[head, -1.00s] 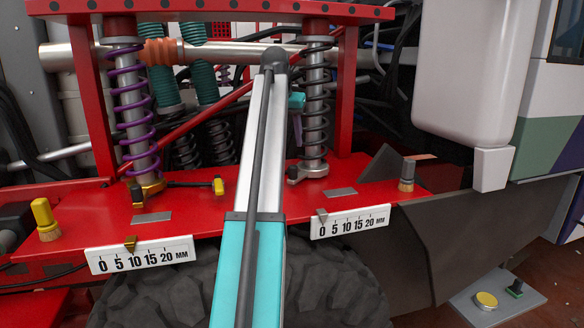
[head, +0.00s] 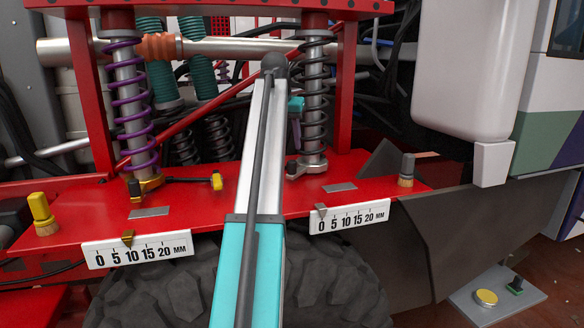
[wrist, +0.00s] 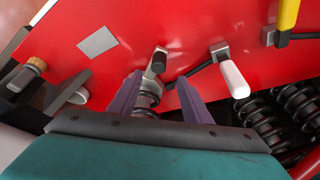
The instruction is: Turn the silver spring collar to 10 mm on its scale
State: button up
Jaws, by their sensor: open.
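The silver spring collar (head: 306,163) sits at the foot of the dark coil spring (head: 315,98), right of my arm. In the wrist view its silver lug with a black end (wrist: 158,62) lies just past my fingertips. A dark rod runs from there to a white grip (wrist: 236,82); my arm hides it in the head view. The right scale (head: 350,217) has a grey pointer (head: 321,211) at 0 mm. My gripper (wrist: 160,82) is open, its purple fingers apart on either side of the spring's foot. In the head view one finger (head: 296,132) shows left of the spring.
A purple spring (head: 130,100) stands left, with a gold collar (head: 146,186) and yellow-gripped rod (head: 217,181). Its scale (head: 137,250) has a brass pointer between 5 and 10. Brushes stand at both deck ends, yellow (head: 40,210) and grey (head: 407,168). A red frame (head: 345,90) surrounds the springs.

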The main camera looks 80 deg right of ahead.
aim_at(291, 162)
jog(key=b+x, duration=0.4)
jog(key=x, duration=0.6)
jog(key=shift+f+b, duration=0.15)
jog(key=shift+b, duration=0.25)
